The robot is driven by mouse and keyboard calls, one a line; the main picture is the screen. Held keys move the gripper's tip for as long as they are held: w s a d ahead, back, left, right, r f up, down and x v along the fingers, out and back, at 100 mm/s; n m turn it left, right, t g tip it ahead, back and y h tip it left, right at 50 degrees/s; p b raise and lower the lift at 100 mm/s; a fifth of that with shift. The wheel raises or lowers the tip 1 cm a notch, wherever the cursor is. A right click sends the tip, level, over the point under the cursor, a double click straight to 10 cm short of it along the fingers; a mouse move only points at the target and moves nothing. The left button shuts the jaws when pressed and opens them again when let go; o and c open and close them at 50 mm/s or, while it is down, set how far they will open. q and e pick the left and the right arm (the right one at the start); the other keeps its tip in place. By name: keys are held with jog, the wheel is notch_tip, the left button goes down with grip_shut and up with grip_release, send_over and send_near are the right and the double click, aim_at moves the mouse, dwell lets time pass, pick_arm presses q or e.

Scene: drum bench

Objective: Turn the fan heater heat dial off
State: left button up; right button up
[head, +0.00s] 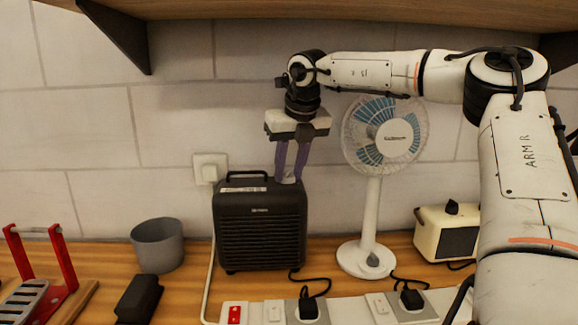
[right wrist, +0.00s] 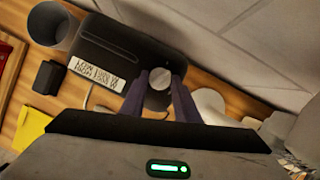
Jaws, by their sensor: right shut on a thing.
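The black fan heater (head: 259,232) stands upright on the wooden bench against the tiled wall. Its heat dial is a small grey round knob on the right part of the top; it shows in the right wrist view (right wrist: 158,75) between my fingers. My right gripper (head: 288,180) points down from above, its purple fingers on either side of the dial, shut on it. The heater top (right wrist: 120,40) with a white label (right wrist: 95,73) also shows in the right wrist view. The dial's marks are too small to read. My left gripper is not in view.
A white desk fan (head: 371,200) stands right of the heater, with a cream appliance (head: 448,230) further right. A grey cup (head: 158,246) is on the left. A power strip (head: 270,312) with plugs lies in front. A wooden shelf (head: 330,10) overhangs above.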

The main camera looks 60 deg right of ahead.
jog(key=n+p, duration=0.1)
jog(key=n+y+p, duration=0.1)
jog(key=n, duration=0.1)
jog(key=shift+d+r+t+p, duration=0.15)
jog(key=shift+r+t+p, duration=0.05)
jog(key=shift+t+p, duration=0.2)
jog(key=shift+d+f+n+y+p, duration=0.1)
jog(key=shift+n+y+p, duration=0.35)
jog(key=shift+n, duration=0.45)
jog(key=o, duration=1)
jog(key=shift+o, duration=0.2)
jog(key=v, duration=0.7)
jog(key=shift+s+r+b, duration=0.2)
jog(key=shift+b, duration=0.25)
